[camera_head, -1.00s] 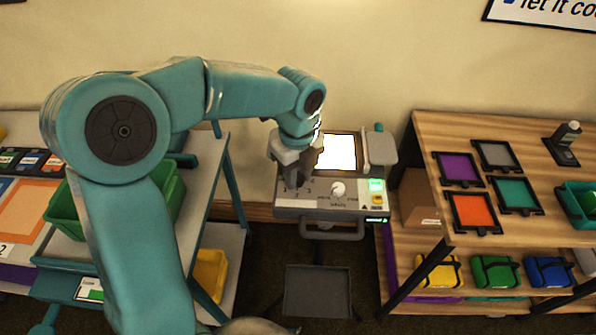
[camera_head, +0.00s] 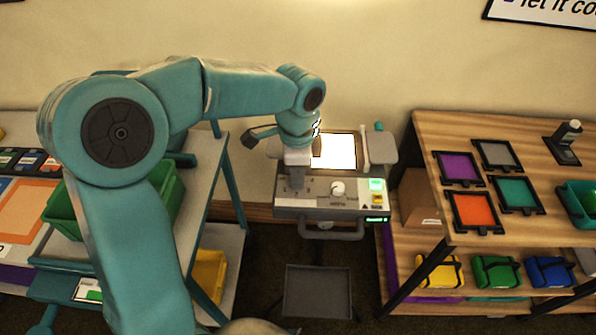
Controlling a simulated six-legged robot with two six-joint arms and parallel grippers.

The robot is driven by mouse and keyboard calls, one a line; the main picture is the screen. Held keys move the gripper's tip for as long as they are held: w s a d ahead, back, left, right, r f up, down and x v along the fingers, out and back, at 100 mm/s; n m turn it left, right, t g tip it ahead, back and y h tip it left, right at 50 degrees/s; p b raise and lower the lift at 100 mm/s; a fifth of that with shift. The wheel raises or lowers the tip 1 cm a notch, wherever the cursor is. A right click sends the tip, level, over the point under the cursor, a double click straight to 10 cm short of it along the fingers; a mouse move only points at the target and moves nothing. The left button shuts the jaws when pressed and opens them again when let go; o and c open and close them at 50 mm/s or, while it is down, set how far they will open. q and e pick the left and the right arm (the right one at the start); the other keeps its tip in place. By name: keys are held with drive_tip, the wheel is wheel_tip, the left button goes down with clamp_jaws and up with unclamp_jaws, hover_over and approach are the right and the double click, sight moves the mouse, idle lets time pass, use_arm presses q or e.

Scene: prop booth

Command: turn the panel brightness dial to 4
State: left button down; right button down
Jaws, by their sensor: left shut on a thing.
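The grey control box (camera_head: 350,207) stands in the middle, with a lit white panel (camera_head: 334,151) behind its controls. My left gripper (camera_head: 297,190) points down onto the left part of the box's control face and is shut. The dial in its grasp is hidden by the gripper, so I cannot read its setting. A second white round knob (camera_head: 338,188) on the face is clear of the gripper. My right gripper is out of view.
A wooden shelf (camera_head: 430,140) with coloured frames stands right. A grey shelf unit (camera_head: 209,165) with a green bin (camera_head: 165,205) stands left. A dark tray (camera_head: 318,292) is below.

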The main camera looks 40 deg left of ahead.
use_arm(q)
drive_tip(key=n, duration=0.5)
drive_tip(key=shift+n+b, duration=0.35)
drive_tip(key=shift+n, duration=0.05)
drive_tip(key=n, duration=0.5)
drive_tip(key=shift+f+b, duration=0.1)
drive_tip(key=shift+b, duration=0.25)
drive_tip(key=n, duration=0.5)
drive_tip(key=shift+n+b, duration=0.35)
drive_tip(key=shift+n, duration=0.05)
drive_tip(key=shift+s+n+b, duration=0.1)
drive_tip(key=shift+n+b, duration=0.2)
drive_tip(key=shift+n, duration=2)
drive_tip(key=c, duration=0.9)
unclamp_jaws()
drive_tip(key=shift+o, duration=0.3)
